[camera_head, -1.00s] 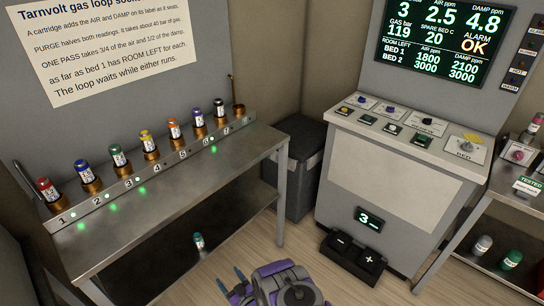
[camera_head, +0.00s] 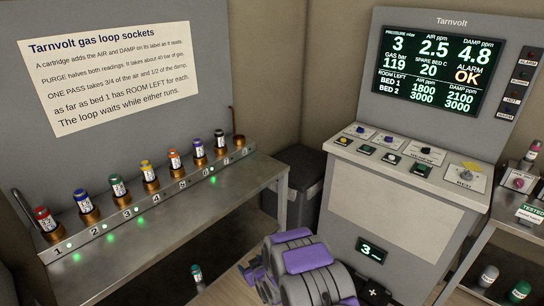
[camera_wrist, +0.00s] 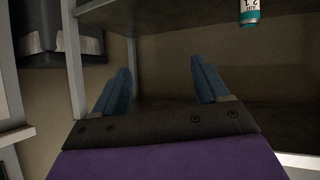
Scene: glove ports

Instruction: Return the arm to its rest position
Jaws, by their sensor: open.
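My arm (camera_head: 302,268), purple and grey, is folded at the bottom centre of the head view, in front of the console. Its fingertips cannot be made out clearly there. In the wrist view my gripper (camera_wrist: 160,85) shows two blue fingers spread wide apart with nothing between them. A cartridge with a green cap (camera_head: 197,273) stands low under the socket bench, apart from the gripper. A teal-ended cartridge (camera_wrist: 249,12) shows at the top right of the wrist view, beyond the fingers.
The socket bench (camera_head: 225,185) on the left carries several cartridges in a numbered row. The console (camera_head: 395,205) stands at right with a display (camera_head: 430,70) reading ALARM OK. A dark bin (camera_head: 305,180) sits between them. A side shelf with cartridges (camera_head: 488,276) is at far right.

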